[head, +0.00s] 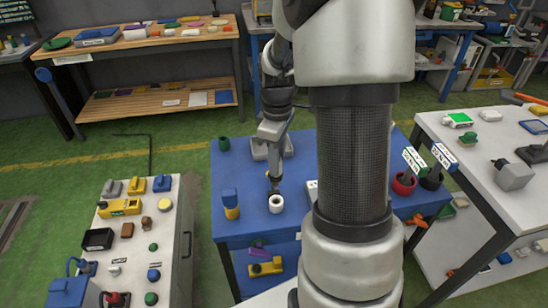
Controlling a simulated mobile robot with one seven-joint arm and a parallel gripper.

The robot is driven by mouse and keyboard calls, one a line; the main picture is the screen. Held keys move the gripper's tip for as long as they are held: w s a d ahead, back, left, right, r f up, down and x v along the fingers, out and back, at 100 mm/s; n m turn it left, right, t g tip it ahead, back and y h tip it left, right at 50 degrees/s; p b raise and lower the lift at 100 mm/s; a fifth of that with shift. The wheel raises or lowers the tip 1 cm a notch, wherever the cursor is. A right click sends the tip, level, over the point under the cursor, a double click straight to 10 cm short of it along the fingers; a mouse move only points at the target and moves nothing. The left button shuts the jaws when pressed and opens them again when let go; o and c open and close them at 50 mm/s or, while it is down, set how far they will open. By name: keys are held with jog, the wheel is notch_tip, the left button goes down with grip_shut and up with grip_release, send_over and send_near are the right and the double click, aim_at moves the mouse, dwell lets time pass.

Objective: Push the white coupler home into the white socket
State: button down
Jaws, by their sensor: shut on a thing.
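My gripper (273,187) points down over the blue bench, left of my arm column. It is shut, with a small white round piece (276,204) with a dark hole right at its fingertips. I take this piece to be the white coupler; the exact grip is too small to see. A white block with small dark marks (311,188) sits to its right, partly hidden behind my column. It may be the white socket, but I cannot tell for sure. The white piece and this block appear apart.
The blue bench (235,170) also bears a blue and yellow cylinder (231,205), a dark green cup (224,143) and a red cup (403,184). A cluttered light-topped cabinet (172,225) stands left, a white table (480,135) right. My column hides the bench's middle.

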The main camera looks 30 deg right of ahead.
jog(key=shift+s+d+f, duration=0.1)
jog(key=shift+s, duration=0.05)
jog(key=shift+f+b, duration=2)
jog(key=shift+f, duration=0.85)
jog(key=shift+f+b, duration=1.3)
jog(key=shift+f, duration=0.8)
jog(key=c, duration=1.4)
grip_release()
jog(key=shift+r, duration=0.1)
notch_tip(320, 180, up, 17)
jog(key=shift+r+p, duration=0.1)
jog(key=shift+p, duration=0.95)
